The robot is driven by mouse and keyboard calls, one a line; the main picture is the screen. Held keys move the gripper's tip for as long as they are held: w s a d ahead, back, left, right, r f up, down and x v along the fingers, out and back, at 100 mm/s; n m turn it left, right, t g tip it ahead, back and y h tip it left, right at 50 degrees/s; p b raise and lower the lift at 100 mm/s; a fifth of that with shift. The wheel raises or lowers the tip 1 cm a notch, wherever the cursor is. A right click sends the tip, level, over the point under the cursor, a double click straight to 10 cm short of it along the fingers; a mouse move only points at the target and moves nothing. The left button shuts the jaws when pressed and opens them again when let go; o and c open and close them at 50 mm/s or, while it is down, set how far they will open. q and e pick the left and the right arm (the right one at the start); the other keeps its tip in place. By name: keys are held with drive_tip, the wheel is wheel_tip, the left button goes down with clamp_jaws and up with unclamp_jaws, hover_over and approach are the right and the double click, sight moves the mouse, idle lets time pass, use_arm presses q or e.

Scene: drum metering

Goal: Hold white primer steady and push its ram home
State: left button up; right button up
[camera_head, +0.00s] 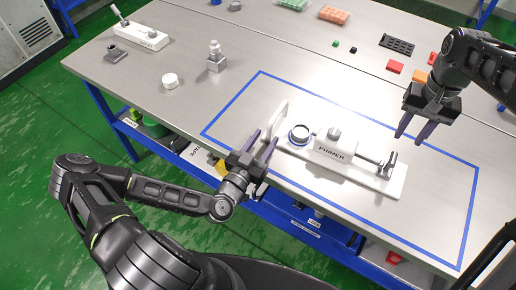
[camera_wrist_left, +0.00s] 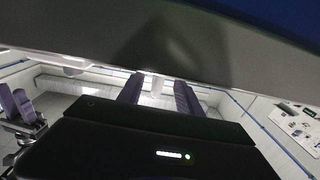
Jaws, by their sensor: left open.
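The white primer (camera_head: 333,150) lies on the table inside the blue tape outline. It has a base plate, an upright plate at its left end, a round blue-ringed seat (camera_head: 299,135), a labelled block and a dark ram with a handle (camera_head: 386,163) at its right end. My right gripper (camera_head: 411,128) is open and empty, above and behind the ram end.
A white cap (camera_head: 170,81), a small bottle on a block (camera_head: 215,57) and another white device (camera_head: 142,36) stand at the left. Red blocks (camera_head: 395,66) and a dark rack (camera_head: 397,44) lie behind. The taped area's right front is clear.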

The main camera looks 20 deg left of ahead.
use_arm(q)
drive_tip(key=shift+w+d, duration=0.15)
drive_tip(key=shift+w, duration=0.6)
drive_tip(key=shift+w+d, duration=0.15)
drive_tip(key=shift+w, duration=0.55)
drive_tip(key=shift+c, duration=0.3)
clamp_jaws()
